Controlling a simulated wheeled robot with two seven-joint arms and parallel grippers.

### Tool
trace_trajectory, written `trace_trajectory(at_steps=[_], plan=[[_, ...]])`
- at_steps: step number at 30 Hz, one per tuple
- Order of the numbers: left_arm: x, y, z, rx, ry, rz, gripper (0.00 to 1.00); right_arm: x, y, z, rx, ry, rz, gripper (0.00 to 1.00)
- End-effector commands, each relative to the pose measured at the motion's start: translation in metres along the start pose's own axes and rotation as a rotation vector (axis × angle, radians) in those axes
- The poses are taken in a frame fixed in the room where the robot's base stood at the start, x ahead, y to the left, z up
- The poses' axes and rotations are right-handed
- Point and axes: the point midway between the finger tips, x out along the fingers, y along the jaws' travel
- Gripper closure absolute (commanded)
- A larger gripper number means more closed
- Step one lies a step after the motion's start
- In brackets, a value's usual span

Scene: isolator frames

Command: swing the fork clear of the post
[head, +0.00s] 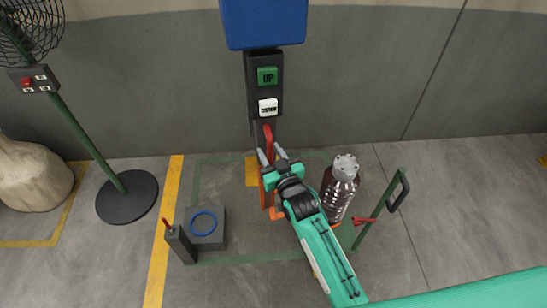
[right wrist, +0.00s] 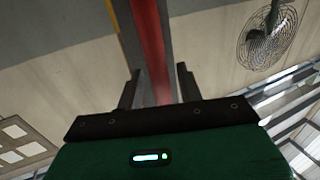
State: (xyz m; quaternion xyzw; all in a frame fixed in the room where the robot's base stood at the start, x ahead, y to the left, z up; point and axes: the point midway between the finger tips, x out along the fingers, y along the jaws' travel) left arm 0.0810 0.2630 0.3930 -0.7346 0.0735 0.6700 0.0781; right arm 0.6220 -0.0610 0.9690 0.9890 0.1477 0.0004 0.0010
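A tall red bar with a rounded top (head: 267,134) stands in front of the dark post (head: 250,75) that carries the UP and DOWN buttons. I cannot tell for sure that this bar is the fork. My right gripper (head: 270,156) is open, with a finger on each side of the bar. In the right wrist view the red bar (right wrist: 152,45) runs between the two spread fingers (right wrist: 158,88), with a gap to the right finger. My gripper and forearm hide part of the bar's lower end. My left gripper is not in view.
A clear bottle with a grey cap (head: 340,185) stands close right of my arm. A green stand with a black handle (head: 376,212) and small red prongs is beyond it. A grey block with a blue ring (head: 206,241) and a fan stand (head: 126,200) are left.

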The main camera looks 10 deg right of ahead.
Motion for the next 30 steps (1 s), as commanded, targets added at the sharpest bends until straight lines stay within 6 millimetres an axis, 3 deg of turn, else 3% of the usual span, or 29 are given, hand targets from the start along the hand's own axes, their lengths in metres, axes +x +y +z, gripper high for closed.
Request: trace_trajectory(at_steps=[5, 21, 30], plan=[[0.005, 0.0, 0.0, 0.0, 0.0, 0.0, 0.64, -0.015, 0.0, 0.003, 0.0, -0.001, 0.0, 0.63], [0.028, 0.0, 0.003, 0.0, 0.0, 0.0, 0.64, -0.116, 0.0, 0.003, 0.0, -0.002, 0.0, 0.63], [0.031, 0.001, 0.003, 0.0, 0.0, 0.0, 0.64, -0.137, 0.0, 0.001, 0.0, -0.001, 0.0, 0.63]])
